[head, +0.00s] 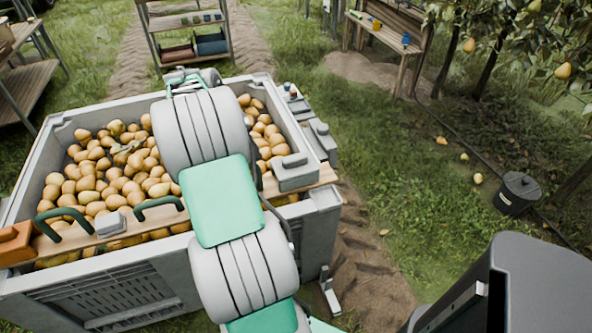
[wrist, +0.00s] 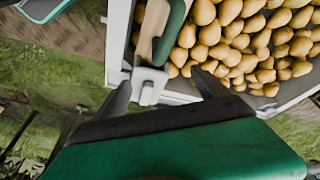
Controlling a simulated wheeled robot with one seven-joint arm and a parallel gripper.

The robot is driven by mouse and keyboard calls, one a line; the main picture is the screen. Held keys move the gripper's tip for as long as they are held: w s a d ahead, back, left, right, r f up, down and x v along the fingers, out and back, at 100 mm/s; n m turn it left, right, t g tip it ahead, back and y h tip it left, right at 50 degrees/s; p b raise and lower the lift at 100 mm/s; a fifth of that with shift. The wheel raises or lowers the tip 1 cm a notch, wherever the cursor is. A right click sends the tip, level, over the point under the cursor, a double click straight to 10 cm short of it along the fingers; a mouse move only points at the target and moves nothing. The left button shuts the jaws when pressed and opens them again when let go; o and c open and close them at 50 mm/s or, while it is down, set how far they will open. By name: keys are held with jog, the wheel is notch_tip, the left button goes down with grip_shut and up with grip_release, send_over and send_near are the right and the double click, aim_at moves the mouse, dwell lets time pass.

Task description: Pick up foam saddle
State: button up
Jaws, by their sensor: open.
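A small white notched block (wrist: 150,84), which looks like the foam saddle, sits at the bin's rim beside a wooden strip and a dark green curved piece in the wrist view. My gripper (wrist: 162,90) is open, with one finger on each side of the block. I cannot tell whether the fingers touch it.
The grey bin (head: 105,285) is full of pears (head: 110,170). A wooden plank (head: 160,217) with green handles and a pale block (head: 110,223) crosses its near side. Grey boxes (head: 292,170) stand at the right rim. A shelf rack (head: 190,22) stands behind; grass at right is mostly open.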

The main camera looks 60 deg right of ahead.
aim_at(294, 157)
jog(key=shift+o, duration=1.4)
jog(key=s+d+f+m, duration=0.1)
jog(key=s+d+m, duration=0.1)
jog(key=s+d, duration=0.1)
jog(key=s+d+f+m+g, duration=0.1)
jog(key=s+d+f+m, duration=0.1)
jog(key=s+d, duration=0.1)
jog(key=s+d+f+m, duration=0.2)
jog(key=s+d, duration=0.1)
jog(key=d, duration=0.2)
jog(key=shift+d+f+g, duration=0.15)
jog(key=shift+f+g, duration=0.1)
jog(key=shift+g, duration=0.05)
jog(key=x, duration=0.7)
jog(key=shift+f, duration=0.35)
jog(key=shift+w+a+r, duration=0.1)
jog(key=shift+a, duration=0.1)
jog(key=c, duration=1)
jog(key=shift+r, duration=0.1)
jog(key=shift+c, duration=0.2)
